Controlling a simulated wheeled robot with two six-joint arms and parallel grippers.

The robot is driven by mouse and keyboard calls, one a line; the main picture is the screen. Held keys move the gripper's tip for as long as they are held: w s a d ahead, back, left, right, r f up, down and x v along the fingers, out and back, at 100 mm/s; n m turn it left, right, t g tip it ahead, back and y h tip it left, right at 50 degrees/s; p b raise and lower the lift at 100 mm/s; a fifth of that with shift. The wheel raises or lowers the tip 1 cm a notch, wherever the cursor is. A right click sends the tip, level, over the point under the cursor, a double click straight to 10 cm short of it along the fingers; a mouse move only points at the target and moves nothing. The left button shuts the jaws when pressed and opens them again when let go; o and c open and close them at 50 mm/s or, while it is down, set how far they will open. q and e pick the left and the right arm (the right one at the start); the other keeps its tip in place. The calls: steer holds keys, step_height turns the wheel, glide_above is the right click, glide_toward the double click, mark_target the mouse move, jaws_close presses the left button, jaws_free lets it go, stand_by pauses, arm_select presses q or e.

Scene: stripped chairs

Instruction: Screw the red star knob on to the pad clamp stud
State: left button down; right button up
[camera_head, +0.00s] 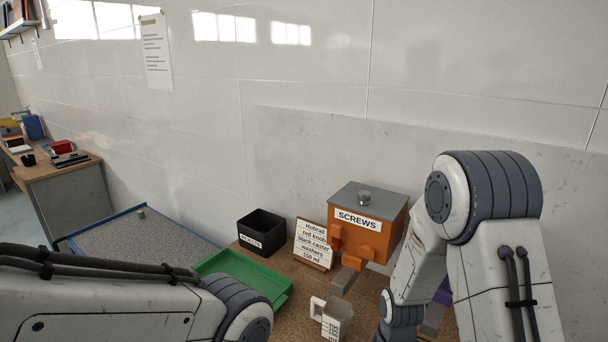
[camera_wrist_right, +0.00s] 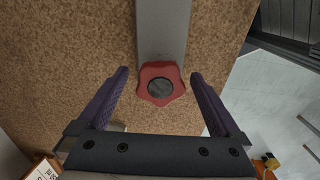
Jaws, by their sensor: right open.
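In the right wrist view, the red star knob (camera_wrist_right: 147,96) has a dark round centre and sits at the end of a grey metal bar (camera_wrist_right: 161,30). My right gripper (camera_wrist_right: 159,73) is open, with its purple fingers on either side of the knob and a visible gap to each. I cannot tell whether the dark centre is the stud or part of the knob, and no separate stud shows. The knob is not visible in the head view, where my right arm covers that area. My left arm shows at the lower left, but its gripper is out of view.
On the brown worktop stand an orange SCREWS box (camera_head: 368,222), a lettered card (camera_head: 313,246), a black bin (camera_head: 262,232), a green tray (camera_head: 244,274) and a grey measuring cup (camera_head: 337,320). A grey blue-edged surface (camera_head: 140,240) lies left. The wall closes the back.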

steer(key=n, duration=0.5)
steer(key=shift+n+p, duration=0.4)
steer(key=n, duration=0.5)
steer(key=n+p, duration=0.1)
steer(key=n, duration=0.9)
steer(key=shift+n, duration=0.4)
jaws_close()
steer(key=m+p, duration=0.1)
steer(key=m, duration=0.9)
steer(key=shift+w+a+m, duration=0.1)
steer(key=shift+m, duration=0.7)
